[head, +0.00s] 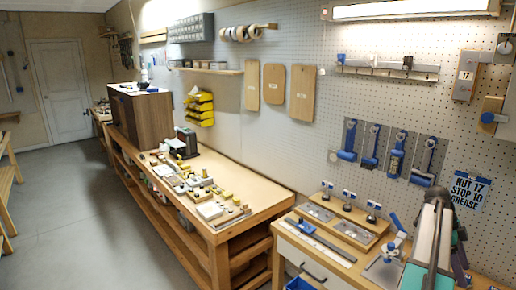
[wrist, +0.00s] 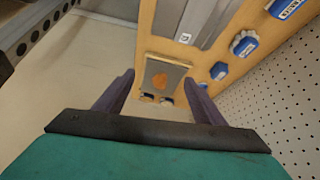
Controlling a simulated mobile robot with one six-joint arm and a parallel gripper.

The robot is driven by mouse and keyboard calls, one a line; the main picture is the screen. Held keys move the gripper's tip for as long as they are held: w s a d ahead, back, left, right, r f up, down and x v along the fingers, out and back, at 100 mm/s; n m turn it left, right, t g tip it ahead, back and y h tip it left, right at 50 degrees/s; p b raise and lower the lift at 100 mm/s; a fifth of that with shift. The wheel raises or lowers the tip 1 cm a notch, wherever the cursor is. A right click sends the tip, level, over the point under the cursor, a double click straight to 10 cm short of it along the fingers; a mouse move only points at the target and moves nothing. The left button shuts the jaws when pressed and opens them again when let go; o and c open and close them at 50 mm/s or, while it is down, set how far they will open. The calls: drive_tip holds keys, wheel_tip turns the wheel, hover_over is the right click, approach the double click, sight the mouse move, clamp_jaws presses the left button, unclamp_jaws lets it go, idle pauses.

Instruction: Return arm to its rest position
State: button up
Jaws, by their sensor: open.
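My gripper (wrist: 158,78) shows in the wrist view with its two dark purple fingers apart and nothing between them. Beyond the fingers is a wooden board bearing a grey plate (wrist: 165,77) with an orange mark. I cannot tell how far the fingertips are from it. In the head view my arm stands at the lower right, over the right end of the near bench and in front of the pegboard. The gripper's fingers cannot be made out there.
The near bench (head: 344,248) holds a fixture board with several blue-topped knobs and a blue-handled clamp (head: 397,226). Blue tools (head: 347,140) hang on the pegboard (head: 300,50) close behind. A longer bench (head: 262,196) carries small parts and a brown cabinet (head: 147,120). The floor (head: 90,210) at left is clear.

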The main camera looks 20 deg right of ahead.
drive_tip(key=w+a+f+n+t, duration=0.2)
drive_tip(key=w+a+f+n, duration=0.65)
drive_tip(key=w+a, duration=0.4)
drive_tip(key=w+a+f+n+t, duration=0.2)
drive_tip(key=w+a+f+n, duration=0.65)
drive_tip(key=a, duration=0.75)
drive_tip(key=a+f+n+t+y, duration=0.1)
drive_tip(key=a+f+n, duration=0.3)
drive_tip(key=a, duration=0.8)
drive_tip(key=a+f+n+y, duration=0.1)
drive_tip(key=a+f+n, duration=0.35)
drive_tip(key=a, duration=0.75)
drive_tip(key=a+f+n+t+y, duration=0.1)
drive_tip(key=a+f+n, duration=0.35)
drive_tip(key=a, duration=0.85)
drive_tip(key=s+f+g+b, duration=0.6)
drive_tip(key=s+f+b, duration=0.5)
drive_tip(key=s+f, duration=1.4)
wheel_tip(320, 180, down, 3)
drive_tip(key=shift+d+f, duration=0.1)
drive_tip(key=shift+d, duration=0.2)
